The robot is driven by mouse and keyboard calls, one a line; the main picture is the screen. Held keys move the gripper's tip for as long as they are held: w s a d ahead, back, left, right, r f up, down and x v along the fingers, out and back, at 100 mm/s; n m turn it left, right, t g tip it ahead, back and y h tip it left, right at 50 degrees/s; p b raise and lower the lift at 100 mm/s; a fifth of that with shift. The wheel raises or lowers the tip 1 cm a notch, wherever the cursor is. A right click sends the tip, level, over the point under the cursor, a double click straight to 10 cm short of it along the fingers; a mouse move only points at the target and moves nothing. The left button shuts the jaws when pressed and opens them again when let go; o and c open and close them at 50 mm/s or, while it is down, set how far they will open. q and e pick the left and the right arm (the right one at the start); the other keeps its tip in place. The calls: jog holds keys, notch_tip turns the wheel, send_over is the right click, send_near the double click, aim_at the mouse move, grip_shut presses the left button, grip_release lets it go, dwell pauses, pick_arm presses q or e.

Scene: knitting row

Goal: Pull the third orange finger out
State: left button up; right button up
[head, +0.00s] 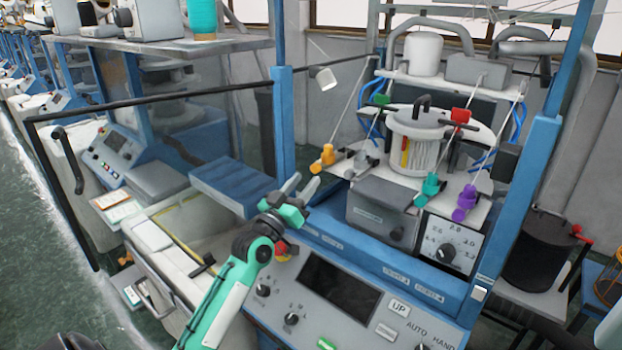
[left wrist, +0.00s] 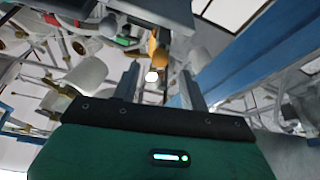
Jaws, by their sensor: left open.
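An orange finger (head: 323,159) sits at the left end of the white plate of the knitting head, on a thin rod that slants up. It also shows in the left wrist view (left wrist: 158,52), beyond the gap between my fingertips. My left gripper (head: 301,185) is open and empty, below and left of the orange finger and apart from it. Its two fingers also show in the left wrist view (left wrist: 160,73). Only one orange finger is clearly visible in the head view. My right gripper is not in view.
Teal (head: 430,188), purple (head: 465,204), green (head: 380,100) and red (head: 460,117) fingers surround the knitting cylinder (head: 416,140). A blue post (head: 283,120) stands left of the orange finger. The control panel (head: 340,290) lies below, and a clear guard door (head: 150,150) hangs open at left.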

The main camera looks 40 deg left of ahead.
pick_arm(q)
jog(key=b+v, duration=0.2)
jog(key=v, duration=0.6)
jog(key=shift+s+f+b, duration=0.15)
jog(key=shift+s+b, duration=0.25)
